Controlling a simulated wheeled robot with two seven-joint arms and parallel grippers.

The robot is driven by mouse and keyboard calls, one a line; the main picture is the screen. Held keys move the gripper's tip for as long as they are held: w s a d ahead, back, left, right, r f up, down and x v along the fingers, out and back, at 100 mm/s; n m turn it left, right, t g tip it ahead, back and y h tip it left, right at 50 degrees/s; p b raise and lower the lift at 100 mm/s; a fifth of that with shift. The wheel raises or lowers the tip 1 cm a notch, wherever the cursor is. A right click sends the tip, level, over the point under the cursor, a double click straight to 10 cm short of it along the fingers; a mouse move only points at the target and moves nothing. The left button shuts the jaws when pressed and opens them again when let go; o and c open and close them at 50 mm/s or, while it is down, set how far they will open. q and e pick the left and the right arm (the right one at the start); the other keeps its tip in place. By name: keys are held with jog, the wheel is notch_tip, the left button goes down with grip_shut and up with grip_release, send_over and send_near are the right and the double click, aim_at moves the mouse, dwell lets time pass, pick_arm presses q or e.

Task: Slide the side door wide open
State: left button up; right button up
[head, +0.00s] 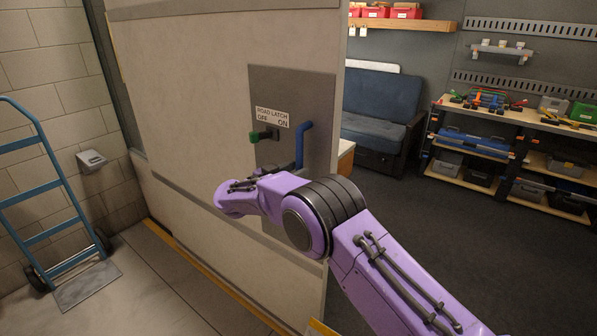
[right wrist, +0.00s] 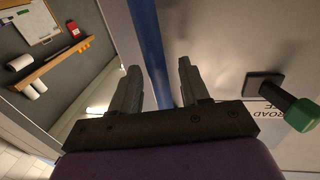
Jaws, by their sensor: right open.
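The side door (head: 190,92) is a large beige panel. Its right edge borders an open gap into a room. A grey plate (head: 290,85) on it has a "ROAD LATCH OFF ON" label, a green-knobbed latch lever (head: 255,137) pointing left toward the OFF side, and an upright blue handle (head: 301,140). In the right wrist view, my right gripper (right wrist: 158,66) is open, with the blue handle (right wrist: 149,35) running between its fingers; gaps show on both sides. The green knob (right wrist: 302,114) is to the right there. My left gripper is out of view.
A blue hand truck (head: 45,190) stands at the left by a block wall with a small grey box (head: 91,160). Beyond the gap are a blue sofa (head: 378,105), loaded shelves (head: 470,145) and open dark floor.

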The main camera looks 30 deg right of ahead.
jog(key=b+v, duration=0.2)
jog(key=v, duration=0.6)
jog(key=shift+a, duration=0.25)
